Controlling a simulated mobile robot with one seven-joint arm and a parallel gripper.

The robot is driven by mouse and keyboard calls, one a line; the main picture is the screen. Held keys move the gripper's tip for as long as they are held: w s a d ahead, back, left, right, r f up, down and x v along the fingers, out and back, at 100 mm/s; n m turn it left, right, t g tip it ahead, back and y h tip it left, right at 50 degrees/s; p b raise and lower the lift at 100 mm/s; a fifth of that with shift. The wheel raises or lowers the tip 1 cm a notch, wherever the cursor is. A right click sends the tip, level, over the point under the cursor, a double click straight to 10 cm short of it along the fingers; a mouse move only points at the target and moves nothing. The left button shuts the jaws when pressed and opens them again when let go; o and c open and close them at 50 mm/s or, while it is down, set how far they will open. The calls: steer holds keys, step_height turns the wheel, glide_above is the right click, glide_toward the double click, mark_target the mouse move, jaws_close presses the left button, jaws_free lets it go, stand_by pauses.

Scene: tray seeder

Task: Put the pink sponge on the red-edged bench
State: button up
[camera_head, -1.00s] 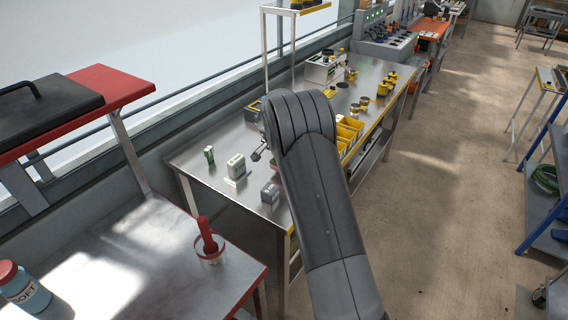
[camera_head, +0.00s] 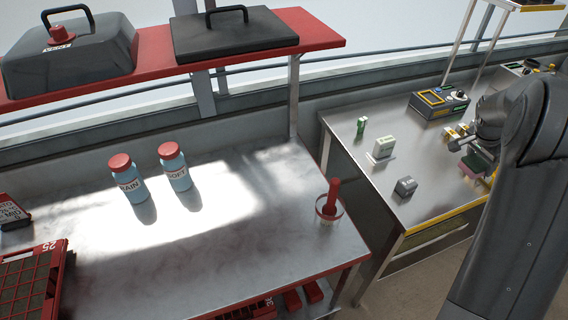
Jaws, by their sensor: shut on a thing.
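The red-edged bench (camera_head: 240,247) fills the left and middle of the view, with a grey metal top and a red front edge. My gripper (camera_head: 474,157) is at the right, above the yellow-edged bench (camera_head: 385,205) and apart from the red-edged one. It is shut on the pink sponge (camera_head: 470,170), of which a small pinkish part shows under the jaws. My dark arm hides much of the right side and part of the gripper.
On the red-edged bench stand two blue bottles (camera_head: 176,168), a cup with a red handle (camera_head: 329,213) and a red tray (camera_head: 27,285). A red shelf (camera_head: 318,24) with dark lids overhangs its back. The middle front of the top is clear.

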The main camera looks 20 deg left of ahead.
steer(key=s+a+f+n+y, duration=0.2)
steer(key=s+a+n, duration=0.2)
steer(key=s+a, duration=0.5)
steer(key=m+h, duration=0.2)
steer(key=m, duration=0.2)
glide_above(247, 175)
steer(key=s, duration=0.1)
steer(key=f, duration=0.7)
steer(key=a+f, duration=0.1)
steer(key=f, duration=0.3)
steer(key=shift+f, duration=2.15)
steer(key=shift+f, duration=0.15)
steer(key=o, duration=0.6)
steer(key=shift+c, duration=0.2)
steer(key=o, duration=0.4)
